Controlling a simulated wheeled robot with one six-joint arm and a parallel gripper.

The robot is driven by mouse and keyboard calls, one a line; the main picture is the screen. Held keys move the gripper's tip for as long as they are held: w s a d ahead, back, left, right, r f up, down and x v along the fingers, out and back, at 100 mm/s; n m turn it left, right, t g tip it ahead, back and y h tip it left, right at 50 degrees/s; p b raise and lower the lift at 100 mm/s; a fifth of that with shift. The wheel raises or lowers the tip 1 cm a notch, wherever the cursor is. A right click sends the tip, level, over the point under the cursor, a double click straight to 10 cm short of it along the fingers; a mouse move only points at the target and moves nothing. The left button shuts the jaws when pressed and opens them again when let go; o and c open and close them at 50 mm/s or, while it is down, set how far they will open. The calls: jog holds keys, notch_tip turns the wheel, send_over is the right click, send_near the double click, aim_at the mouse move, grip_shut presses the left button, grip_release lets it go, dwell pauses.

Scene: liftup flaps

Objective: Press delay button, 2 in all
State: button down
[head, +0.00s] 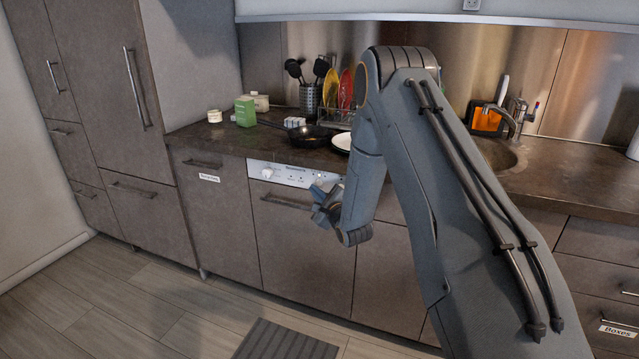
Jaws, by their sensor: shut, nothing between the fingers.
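The dishwasher's white control panel (292,174) runs along the top of its brown front, under the counter. It has a round knob (267,174) at the left and several small marks or buttons toward the right. They are too small to tell which is the delay button. My gripper (322,207) is at the panel's right end, in front of it or just below. The fingers look shut and empty. The gripper and arm hide the panel's right end. I cannot tell whether the fingertips touch the panel.
The dishwasher handle (287,203) sticks out just below the panel, left of my gripper. The counter (215,135) above holds a black pan (309,136), a green box (245,111) and a dish rack. A striped mat (285,341) lies on the otherwise clear floor.

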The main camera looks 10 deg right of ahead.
jog(key=s+a, duration=0.1)
jog(key=s+a+p, duration=0.1)
jog(key=s, duration=0.1)
dwell(0.7)
jog(key=s+r+n+g+h+p, duration=0.1)
jog(key=s+r+n+g, duration=0.2)
jog(key=s, duration=1.2)
jog(key=s+r+n+g+h+p, duration=0.1)
jog(key=s+r+n+g, duration=0.3)
jog(key=s+n+g, duration=0.4)
jog(key=s+r+n+g+h+p, duration=0.1)
jog(key=s+r+n+g, duration=0.2)
jog(key=s+n, duration=1)
jog(key=s+g, duration=0.3)
jog(key=s, duration=0.7)
jog(key=shift+s+r, duration=0.2)
